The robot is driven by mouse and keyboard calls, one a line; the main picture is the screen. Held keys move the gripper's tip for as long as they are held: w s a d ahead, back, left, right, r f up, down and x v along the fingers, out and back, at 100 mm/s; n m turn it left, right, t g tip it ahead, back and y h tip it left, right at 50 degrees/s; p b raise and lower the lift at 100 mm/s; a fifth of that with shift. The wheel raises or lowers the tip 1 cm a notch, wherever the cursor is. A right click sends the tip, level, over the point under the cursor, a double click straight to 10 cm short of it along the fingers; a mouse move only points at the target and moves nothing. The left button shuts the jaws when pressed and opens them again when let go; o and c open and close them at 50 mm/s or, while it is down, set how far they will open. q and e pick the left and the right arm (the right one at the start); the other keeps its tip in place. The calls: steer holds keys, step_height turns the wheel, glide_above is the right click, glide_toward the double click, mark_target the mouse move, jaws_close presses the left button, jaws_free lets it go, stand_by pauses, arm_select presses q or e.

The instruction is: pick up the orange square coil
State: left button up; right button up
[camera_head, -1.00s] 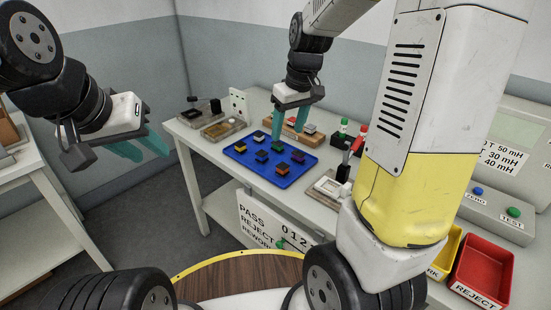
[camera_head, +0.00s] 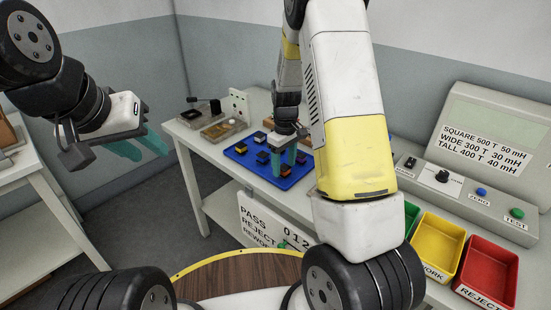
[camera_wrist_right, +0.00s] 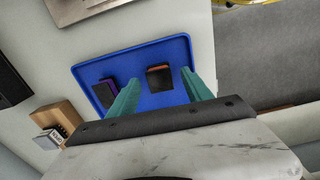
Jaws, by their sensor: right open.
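The orange square coil (camera_wrist_right: 160,77) lies on the blue tray (camera_wrist_right: 180,45). In the right wrist view it shows in the gap between my right fingertips. It has an orange side and a dark top. My right gripper (camera_head: 285,158) is open above the tray in the head view, with its fingers over the coil area; they partly hide the coil there. I cannot tell how far above the coil the tips are. My left gripper (camera_head: 142,149) is open and empty at the left, away from the tray.
A purple coil (camera_wrist_right: 107,87) lies beside the orange one, left of the fingers in the wrist view. A yellow coil (camera_head: 241,147) and several others share the tray. A wooden block (camera_wrist_right: 56,117) stands near the tray. Yellow (camera_head: 437,243) and red (camera_head: 487,262) bins stand at the right.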

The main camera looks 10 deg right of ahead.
steer(key=shift+f, duration=0.45)
steer(key=shift+c, duration=0.2)
jaws_close()
steer(key=shift+r, duration=0.1)
